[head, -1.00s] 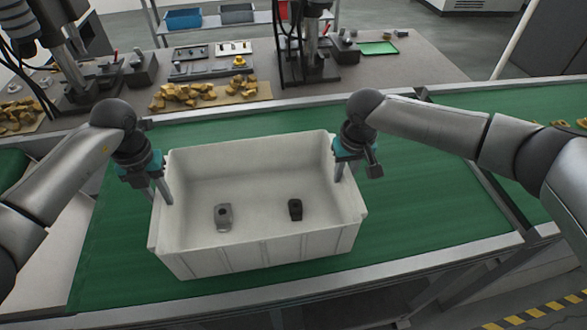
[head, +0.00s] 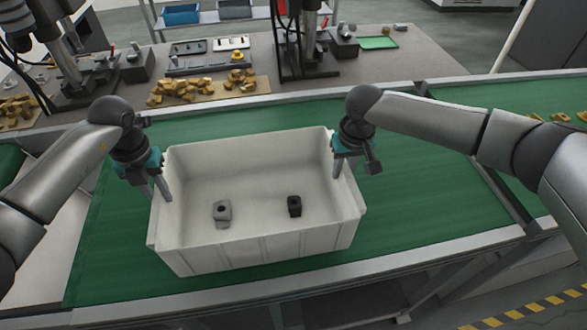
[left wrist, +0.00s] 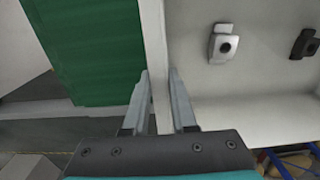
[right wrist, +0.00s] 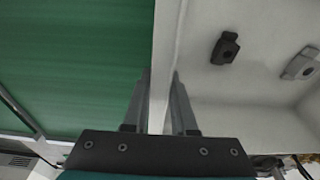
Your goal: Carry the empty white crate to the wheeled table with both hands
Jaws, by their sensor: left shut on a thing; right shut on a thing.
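The white crate (head: 255,252) is over the green conveyor belt, long side toward me; I cannot tell if it is lifted clear. It is not empty: a grey part (head: 222,211) and a black part (head: 294,206) lie on its floor. My left gripper (head: 162,188) is shut on the crate's left wall, one finger inside and one outside, as the left wrist view (left wrist: 160,100) shows. My right gripper (head: 338,172) is shut on the right wall in the same way, also in the right wrist view (right wrist: 160,100). No wheeled table can be made out.
The green conveyor belt (head: 430,205) is clear right of the crate. Behind it stands a grey workbench (head: 420,65) with machines, brass-coloured parts (head: 185,90) and a green tray (head: 378,43). More pieces lie on the belt section (head: 540,100) at the far right. Yellow-black floor tape (head: 530,312) shows lower right.

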